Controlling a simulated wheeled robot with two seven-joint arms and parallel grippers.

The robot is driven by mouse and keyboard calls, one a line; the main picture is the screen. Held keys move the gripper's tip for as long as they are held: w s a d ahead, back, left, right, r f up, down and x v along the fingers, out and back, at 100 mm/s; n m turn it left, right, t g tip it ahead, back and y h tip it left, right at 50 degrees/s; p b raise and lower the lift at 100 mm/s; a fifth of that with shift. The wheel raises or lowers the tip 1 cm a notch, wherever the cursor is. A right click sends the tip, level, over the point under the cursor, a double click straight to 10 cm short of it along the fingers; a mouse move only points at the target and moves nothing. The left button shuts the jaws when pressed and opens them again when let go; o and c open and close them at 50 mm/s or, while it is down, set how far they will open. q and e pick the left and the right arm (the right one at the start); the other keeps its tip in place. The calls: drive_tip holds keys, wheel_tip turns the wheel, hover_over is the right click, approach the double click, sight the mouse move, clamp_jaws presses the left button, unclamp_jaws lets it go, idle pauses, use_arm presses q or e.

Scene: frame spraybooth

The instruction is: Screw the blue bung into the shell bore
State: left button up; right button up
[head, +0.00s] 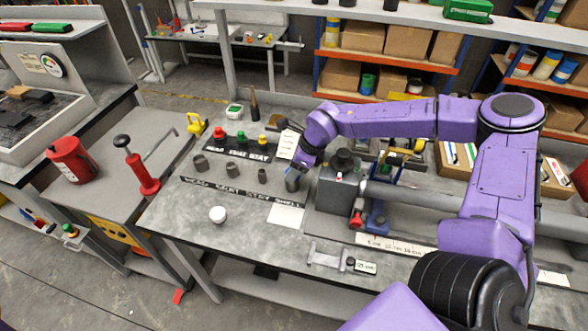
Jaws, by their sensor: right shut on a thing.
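My right gripper (294,169) reaches down at the right end of a row of grey hollow cylinders. It is shut, and a small bluish piece, seemingly the blue bung (291,175), shows at its fingertips. Just below is the shell (292,185), a short upright grey-blue cylinder behind the printed label strip. The fingers hide the shell's bore, so I cannot tell whether the bung is in it or just above it. My left gripper is not in view.
Other grey cylinders (237,168) stand to the left. Red (219,133), green (241,137) and yellow (262,140) pieces stand behind them. A grey machine block (338,190) is close on the right.

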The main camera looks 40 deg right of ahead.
drive_tip(key=m+b, duration=0.1)
drive_tip(key=m+h+b, duration=0.1)
drive_tip(key=m, duration=0.1)
drive_tip(key=shift+f+t, duration=0.25)
drive_tip(key=shift+t, duration=0.15)
drive_tip(key=shift+m, duration=0.5)
drive_tip(key=shift+r+m+h, duration=0.25)
drive_tip(key=shift+m+h, duration=0.05)
drive_tip(key=m+b, duration=0.1)
drive_tip(key=b, duration=0.1)
drive_tip(key=m+h+b, duration=0.1)
drive_tip(key=m, duration=0.1)
drive_tip(key=shift+a+f+b, duration=0.1)
drive_tip(key=shift+f+b, duration=0.2)
drive_tip(key=shift+b, duration=0.05)
drive_tip(key=shift+r+m+h+b, duration=0.1)
drive_tip(key=shift+m+h+b, duration=0.2)
drive_tip(key=shift+m, duration=0.3)
drive_tip(key=shift+r, duration=0.2)
